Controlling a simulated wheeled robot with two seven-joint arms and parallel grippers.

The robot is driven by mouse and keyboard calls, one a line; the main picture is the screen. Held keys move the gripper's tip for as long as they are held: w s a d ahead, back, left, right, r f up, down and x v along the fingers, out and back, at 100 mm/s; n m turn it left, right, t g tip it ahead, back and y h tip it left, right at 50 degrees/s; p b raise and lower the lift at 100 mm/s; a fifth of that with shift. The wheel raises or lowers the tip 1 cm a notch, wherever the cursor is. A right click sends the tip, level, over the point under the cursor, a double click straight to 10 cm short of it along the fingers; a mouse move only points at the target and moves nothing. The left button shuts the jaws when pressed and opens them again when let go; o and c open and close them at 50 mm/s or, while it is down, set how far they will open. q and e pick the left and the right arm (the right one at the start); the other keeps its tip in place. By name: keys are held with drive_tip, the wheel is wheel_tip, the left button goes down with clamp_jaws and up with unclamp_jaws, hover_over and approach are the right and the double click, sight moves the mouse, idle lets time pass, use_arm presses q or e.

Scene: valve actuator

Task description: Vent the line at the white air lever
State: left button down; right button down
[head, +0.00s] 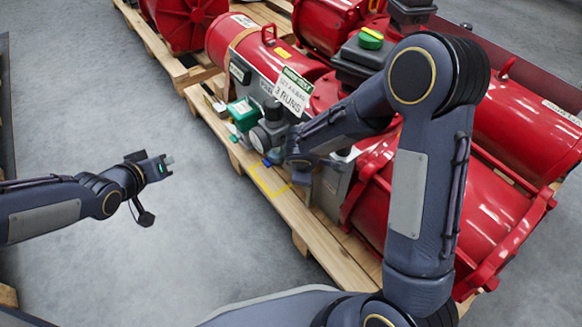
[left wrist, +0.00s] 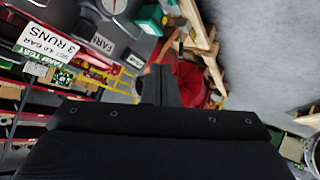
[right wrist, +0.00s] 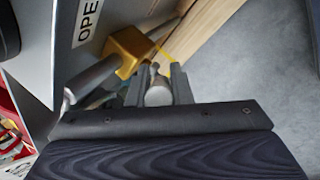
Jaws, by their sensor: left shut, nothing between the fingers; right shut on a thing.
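My right gripper (right wrist: 160,78) is shut on a short pale, rounded piece (right wrist: 157,94), which looks like the end of the white air lever. A brass-coloured block (right wrist: 128,50) with a grey pipe sits just beyond the fingers. In the head view my right arm hides the lever and most of that gripper, beside the valve assembly with its green box (head: 243,114) and dark round regulator (head: 262,138). My left gripper (head: 168,160) is shut and empty over the bare floor, left of the pallet. Its closed fingers also show in the left wrist view (left wrist: 161,84).
Red actuator cylinders (head: 500,215) lie on a wooden pallet (head: 320,240) with a yellow marked square (head: 271,181). A "3 RUNS" sign (head: 292,92) stands behind the regulator. A grey panel lettered "OPE" (right wrist: 65,60) stands close left of my right gripper. Floor at left is clear.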

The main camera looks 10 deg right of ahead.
use_arm(q)
drive_tip(key=d+f+g+h, duration=0.1)
drive_tip(key=d+f+h, duration=0.2)
drive_tip(key=d, duration=0.7)
drive_tip(key=d+f+g+h, duration=0.1)
drive_tip(key=d+f+h, duration=0.3)
drive_tip(key=d, duration=0.6)
drive_tip(key=s+d+f+m+h, duration=0.1)
drive_tip(key=d+f+h, duration=0.2)
drive_tip(key=d, duration=0.7)
drive_tip(key=shift+f+g+h, duration=0.3)
drive_tip(key=shift+g+h, duration=0.1)
drive_tip(key=shift+h, duration=0.5)
drive_tip(key=shift+s, duration=0.1)
